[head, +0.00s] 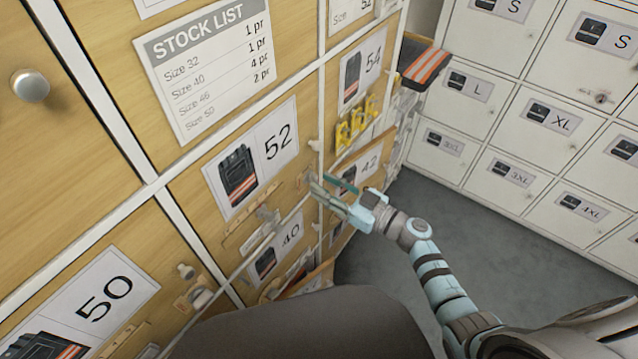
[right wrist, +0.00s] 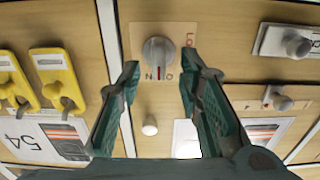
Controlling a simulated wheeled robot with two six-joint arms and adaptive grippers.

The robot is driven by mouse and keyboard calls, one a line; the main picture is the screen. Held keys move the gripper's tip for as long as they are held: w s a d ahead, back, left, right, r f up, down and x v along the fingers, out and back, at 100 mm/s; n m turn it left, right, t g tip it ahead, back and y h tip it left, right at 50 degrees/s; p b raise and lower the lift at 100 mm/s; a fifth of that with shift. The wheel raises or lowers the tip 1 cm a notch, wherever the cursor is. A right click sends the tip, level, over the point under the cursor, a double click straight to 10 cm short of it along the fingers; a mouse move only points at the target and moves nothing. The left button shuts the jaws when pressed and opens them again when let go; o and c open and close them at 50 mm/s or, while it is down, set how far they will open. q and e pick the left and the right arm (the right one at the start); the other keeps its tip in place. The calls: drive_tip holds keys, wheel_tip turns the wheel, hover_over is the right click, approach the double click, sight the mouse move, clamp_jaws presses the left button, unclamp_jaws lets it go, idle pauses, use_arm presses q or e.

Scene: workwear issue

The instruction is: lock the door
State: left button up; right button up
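A round grey turn knob (right wrist: 158,52) sits on a tan plate on a wooden locker door in the right wrist view. Its pointer bar with a red line points down in that view. Red letters, partly hidden, show at the plate's right, and dark letters below are partly covered by the knob. My right gripper (right wrist: 160,78) is open, with one finger on each side of the knob and a gap to each. In the head view my right gripper (head: 325,197) is at the wooden lockers, near the doors labelled 52 (head: 252,160) and 42 (head: 357,168). My left gripper is not in view.
Yellow latches (right wrist: 53,82) are left of the knob, and a white round knob (right wrist: 149,125) is below it. A silver latch (right wrist: 288,42) is to the right. White lockers (head: 518,120) stand across clear grey floor (head: 450,225).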

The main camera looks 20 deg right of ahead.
sight(308, 179)
drive_tip(key=shift+w+a+f, duration=0.1)
drive_tip(key=shift+w+a, duration=0.35)
drive_tip(key=shift+w, duration=0.1)
drive_tip(key=shift+w+a, duration=0.25)
drive_tip(key=shift+w, duration=0.2)
drive_tip(key=shift+s, duration=0.1)
clamp_jaws()
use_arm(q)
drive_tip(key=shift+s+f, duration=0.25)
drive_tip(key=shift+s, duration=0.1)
